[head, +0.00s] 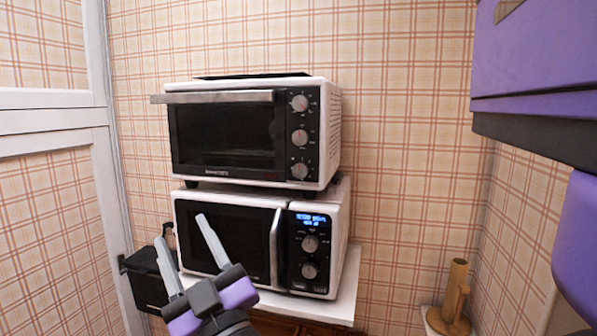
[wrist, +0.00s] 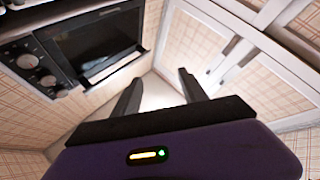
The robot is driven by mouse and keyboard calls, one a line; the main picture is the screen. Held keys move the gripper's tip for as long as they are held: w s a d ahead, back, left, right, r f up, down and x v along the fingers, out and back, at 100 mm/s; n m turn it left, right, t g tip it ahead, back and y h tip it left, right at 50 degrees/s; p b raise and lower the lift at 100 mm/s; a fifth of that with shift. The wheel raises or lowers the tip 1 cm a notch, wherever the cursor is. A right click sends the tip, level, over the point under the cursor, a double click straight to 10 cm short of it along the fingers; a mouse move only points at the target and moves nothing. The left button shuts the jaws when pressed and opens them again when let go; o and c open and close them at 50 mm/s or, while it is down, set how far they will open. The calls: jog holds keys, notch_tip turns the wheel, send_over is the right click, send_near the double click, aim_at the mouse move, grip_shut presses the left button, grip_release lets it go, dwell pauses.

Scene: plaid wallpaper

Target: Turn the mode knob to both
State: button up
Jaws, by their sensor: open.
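A white and black toaster oven (head: 225,135) stands on top of a microwave (head: 235,240). Its right panel has three round silver knobs: top (head: 299,103), middle (head: 299,137) and bottom (head: 300,170). Their labels are too small to read, so I cannot tell which is the mode knob. The microwave has a lit blue display and two knobs of its own. My gripper (head: 180,229) is open and empty, low and left in front of the microwave, apart from all knobs. In the wrist view my gripper (wrist: 160,77) points away from an appliance front with knobs (wrist: 47,81).
The oven's door handle (head: 220,97) juts out along its top edge. The white shelf (head: 345,295) carries both appliances. A black box (head: 148,280) sits at lower left by a white-framed door (head: 50,123). A wooden holder (head: 455,292) stands at lower right. A purple part of mine fills the upper right.

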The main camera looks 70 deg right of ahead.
aim_at(300, 141)
jog(key=s+d+r+m+g+h, duration=0.7)
jog(key=d+r+m+g+h, duration=0.35)
jog(key=d+r+g, duration=0.2)
jog(key=s+d+f+m+g, duration=0.2)
jog(key=s+f+g, duration=0.1)
jog(key=s+g, duration=0.15)
jog(key=p+x, duration=0.1)
jog(key=x, duration=0.3)
jog(key=p+x, duration=0.2)
jog(key=x, duration=0.2)
jog(key=shift+w+f, duration=0.2)
jog(key=shift+f, duration=0.05)
jog(key=shift+f, duration=0.1)
grip_shut()
